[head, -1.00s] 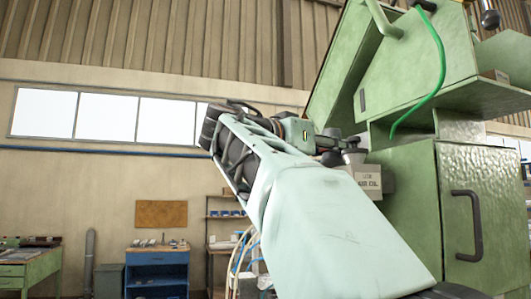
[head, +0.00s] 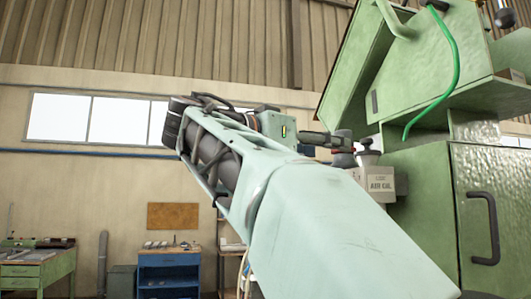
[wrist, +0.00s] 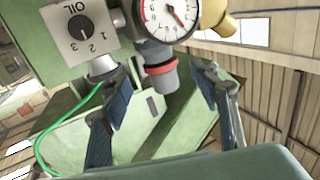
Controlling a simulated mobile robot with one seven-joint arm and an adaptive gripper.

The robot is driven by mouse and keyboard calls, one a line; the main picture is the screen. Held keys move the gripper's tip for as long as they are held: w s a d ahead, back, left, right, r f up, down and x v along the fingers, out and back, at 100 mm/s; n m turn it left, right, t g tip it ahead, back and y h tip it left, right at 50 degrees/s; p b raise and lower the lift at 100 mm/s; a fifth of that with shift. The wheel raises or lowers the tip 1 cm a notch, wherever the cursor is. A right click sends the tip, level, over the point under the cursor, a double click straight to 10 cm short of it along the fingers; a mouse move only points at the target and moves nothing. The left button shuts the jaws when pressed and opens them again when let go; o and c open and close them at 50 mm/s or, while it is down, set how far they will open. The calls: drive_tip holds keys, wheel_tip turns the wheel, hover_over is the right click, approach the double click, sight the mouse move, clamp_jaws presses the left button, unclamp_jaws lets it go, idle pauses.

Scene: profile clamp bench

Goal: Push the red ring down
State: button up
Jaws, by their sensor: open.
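The red ring (wrist: 160,67) shows in the wrist view as a band around a dark grey cylindrical knob (wrist: 163,82), just below a round white gauge (wrist: 167,16). My gripper (wrist: 161,90) is open. One finger is to the left of the knob and the other to the right, with the knob's end between them in the picture. I see a gap on each side and no clear contact.
A selector plate (wrist: 82,30) marked OIL, on a metal post, stands close to the left finger. A green hose (wrist: 52,140) curves at the left. The green machine cabinet (head: 425,195) is close at the right. A blue bench (head: 168,270) stands far back by the wall.

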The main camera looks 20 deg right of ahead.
drive_tip(key=shift+v, duration=2.3)
drive_tip(key=shift+f, duration=0.1)
